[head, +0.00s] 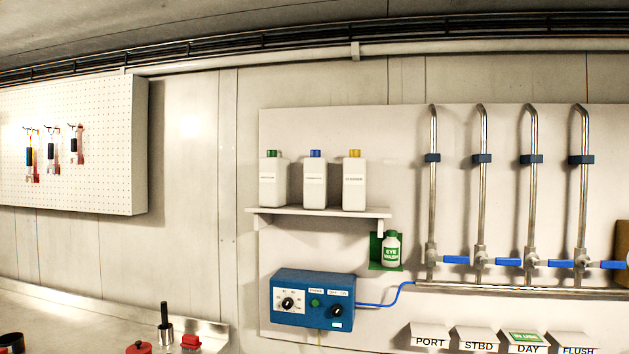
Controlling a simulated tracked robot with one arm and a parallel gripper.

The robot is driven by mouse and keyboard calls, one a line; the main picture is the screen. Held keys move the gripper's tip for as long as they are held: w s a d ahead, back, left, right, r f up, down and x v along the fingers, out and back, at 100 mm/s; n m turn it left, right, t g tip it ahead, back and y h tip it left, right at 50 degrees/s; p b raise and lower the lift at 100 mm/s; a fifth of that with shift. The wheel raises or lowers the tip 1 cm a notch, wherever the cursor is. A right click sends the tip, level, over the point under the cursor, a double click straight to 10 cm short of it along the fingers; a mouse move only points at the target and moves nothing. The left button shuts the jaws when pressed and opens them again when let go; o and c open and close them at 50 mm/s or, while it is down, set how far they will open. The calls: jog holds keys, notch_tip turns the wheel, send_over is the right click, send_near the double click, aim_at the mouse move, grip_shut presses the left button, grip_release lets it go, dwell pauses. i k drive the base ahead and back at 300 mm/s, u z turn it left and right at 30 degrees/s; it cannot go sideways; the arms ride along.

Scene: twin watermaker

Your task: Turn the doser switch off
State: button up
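A blue control box (313,299), which looks like the doser, is mounted low on the white wall panel. It has a white dial plate with a black knob (288,303) on its left and a green button or lamp (315,303) in the middle. A second black knob (336,311) is on its right, under a small white label. The labels are too small to read, and I cannot tell which setting either knob points to. A blue tube (385,301) runs from the box's right side. My gripper is not in view.
A shelf (320,212) with three white bottles is above the box, and an eye wash bottle (391,249) hangs to its right. Several pipes with blue-handled valves (456,260) stand farther right. A black-handled tool (165,322) and red items (190,342) are at lower left.

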aim_at(337, 309)
jog(key=z, duration=0.1)
jog(key=i, duration=1)
jog(key=u, duration=0.1)
